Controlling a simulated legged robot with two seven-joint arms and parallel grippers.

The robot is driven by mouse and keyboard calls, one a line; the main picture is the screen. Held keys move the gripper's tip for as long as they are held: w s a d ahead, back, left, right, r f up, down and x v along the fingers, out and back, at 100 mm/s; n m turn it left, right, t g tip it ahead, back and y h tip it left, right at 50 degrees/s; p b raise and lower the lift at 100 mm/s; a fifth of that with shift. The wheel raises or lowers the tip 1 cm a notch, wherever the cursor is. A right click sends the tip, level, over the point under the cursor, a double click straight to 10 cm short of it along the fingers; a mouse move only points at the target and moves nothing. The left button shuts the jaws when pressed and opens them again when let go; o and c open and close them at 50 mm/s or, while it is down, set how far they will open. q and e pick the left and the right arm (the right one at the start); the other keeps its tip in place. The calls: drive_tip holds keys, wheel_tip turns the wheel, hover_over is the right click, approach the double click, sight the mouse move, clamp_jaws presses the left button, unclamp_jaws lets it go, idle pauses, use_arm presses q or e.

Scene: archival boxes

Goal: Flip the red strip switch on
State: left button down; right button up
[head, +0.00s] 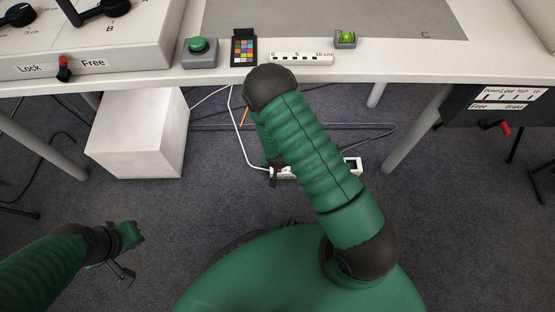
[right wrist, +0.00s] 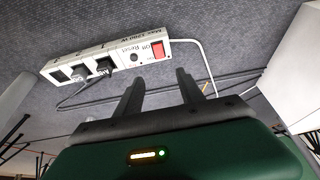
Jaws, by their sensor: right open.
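The white power strip lies on the carpet under the table; in the head view (head: 352,167) my right arm covers its middle. The right wrist view shows the strip (right wrist: 122,57) with sockets, black plugs and a red rocker switch (right wrist: 157,50) at its right end. I cannot tell which way the rocker is tilted. My right gripper (right wrist: 156,78) is open and empty, its two fingers apart, with the red switch just beyond and between the tips, showing a gap. In the head view my arm mostly hides it. My left gripper (head: 126,262) hangs low at the left, away from the strip.
A white cabinet (head: 138,135) stands left of the strip under the table (head: 400,60). Table legs (head: 418,128) and loose cables (head: 345,125) are around it. Carpet between is clear.

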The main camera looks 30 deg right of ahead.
drive_tip(key=b+x, duration=0.9)
drive_tip(key=x, duration=0.7)
drive_tip(key=shift+d, duration=0.15)
drive_tip(key=shift+w+d+f+b, duration=0.1)
drive_tip(key=shift+w+f+b, duration=0.1)
drive_tip(key=shift+f+b, duration=0.2)
use_arm(q)
drive_tip(key=s+x, duration=0.2)
drive_tip(key=x, duration=0.6)
drive_tip(key=shift+w+f, duration=0.3)
drive_tip(key=shift+f, duration=0.25)
use_arm(e)
drive_tip(key=shift+r, duration=0.1)
use_arm(q)
drive_tip(key=shift+d, duration=0.1)
use_arm(e)
drive_tip(key=shift+c, duration=0.4)
clamp_jaws()
